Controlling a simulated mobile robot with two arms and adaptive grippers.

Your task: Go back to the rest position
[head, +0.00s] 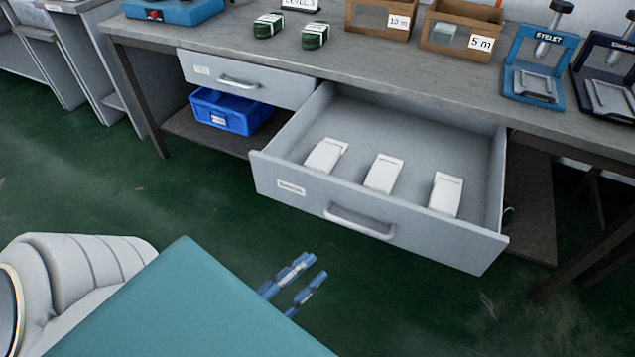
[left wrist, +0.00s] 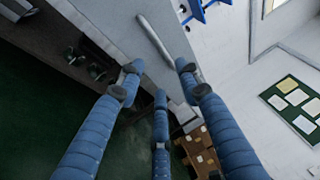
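My left gripper (head: 304,272) shows in the lower middle of the head view, its blue fingers pointing up and right. In the left wrist view its fingers (left wrist: 157,82) are spread with nothing between them, so it is open and empty. The pulled-out grey drawer (head: 268,172) lies beyond it, and the drawer's metal handle (head: 360,221) appears apart from the fingertips. The handle also shows past the fingertips in the left wrist view (left wrist: 155,38). My right gripper is in neither view.
The open drawer holds three white parts (head: 384,174) and juts out from the grey workbench (head: 350,62). A closed drawer (head: 285,92) is to its left, above a blue bin (head: 228,112). Boxes and blue fixtures (head: 535,70) stand on the bench. Green floor in front is clear.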

